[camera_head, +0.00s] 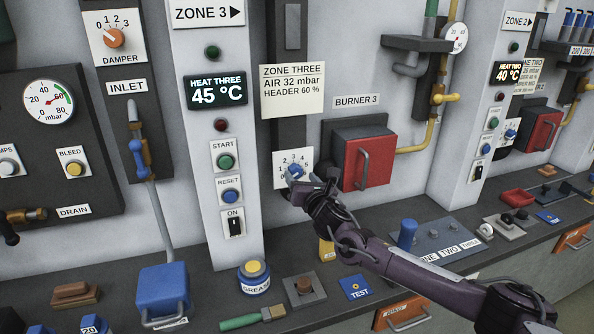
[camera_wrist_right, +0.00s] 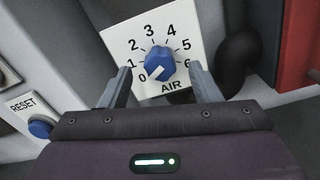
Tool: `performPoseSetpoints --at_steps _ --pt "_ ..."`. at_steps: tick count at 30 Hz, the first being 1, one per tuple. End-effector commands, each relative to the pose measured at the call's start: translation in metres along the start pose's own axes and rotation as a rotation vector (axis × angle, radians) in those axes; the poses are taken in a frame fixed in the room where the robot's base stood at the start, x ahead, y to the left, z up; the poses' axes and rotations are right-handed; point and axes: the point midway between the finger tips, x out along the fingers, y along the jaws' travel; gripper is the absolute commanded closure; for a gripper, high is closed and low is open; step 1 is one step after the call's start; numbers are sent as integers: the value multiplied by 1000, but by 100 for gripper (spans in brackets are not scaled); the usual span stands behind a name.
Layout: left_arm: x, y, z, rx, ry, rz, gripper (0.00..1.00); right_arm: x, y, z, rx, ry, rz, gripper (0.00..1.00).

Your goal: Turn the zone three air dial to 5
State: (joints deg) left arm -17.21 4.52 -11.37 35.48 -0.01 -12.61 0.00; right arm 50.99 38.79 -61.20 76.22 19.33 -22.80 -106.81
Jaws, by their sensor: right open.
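The zone three air dial (camera_head: 296,168) is a blue knob on a white plate under the zone three card. In the right wrist view the blue knob (camera_wrist_right: 159,61) sits on a plate numbered 0 to 6 and marked AIR, and its white pointer line points down-left, at about 0. My right gripper (camera_head: 297,183) is just in front of the dial, reaching in from the lower right. In the wrist view its two open fingers (camera_wrist_right: 160,82) stand on either side of the knob, apart from it. My left gripper is not in view.
A red burner box (camera_head: 357,160) with a handle stands close right of the dial. The zone 3 column (camera_head: 205,120) with START and RESET buttons is at its left. Below, the counter holds a grease tin (camera_head: 253,280), a brush (camera_head: 252,319) and a blue TEST tile (camera_head: 355,288).

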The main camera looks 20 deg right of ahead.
Motion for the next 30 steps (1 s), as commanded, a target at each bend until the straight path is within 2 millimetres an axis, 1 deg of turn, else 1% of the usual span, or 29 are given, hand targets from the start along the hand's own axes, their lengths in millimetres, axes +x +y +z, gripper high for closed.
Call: performPoseSetpoints --at_steps 1,3,9,13,20,23,30 --pt "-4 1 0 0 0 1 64 7 2 2 1 0 0 43" --pt "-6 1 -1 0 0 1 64 15 1 2 2 -1 -1 43" --pt "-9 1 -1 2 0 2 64 30 1 0 3 1 0 43" --pt "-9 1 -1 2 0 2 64 33 0 0 2 1 0 43" --pt "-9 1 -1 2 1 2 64 33 0 -1 3 1 0 43" --pt "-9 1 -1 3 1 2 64 33 0 -1 3 1 0 54" --pt "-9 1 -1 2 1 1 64 33 0 -1 3 1 0 85"
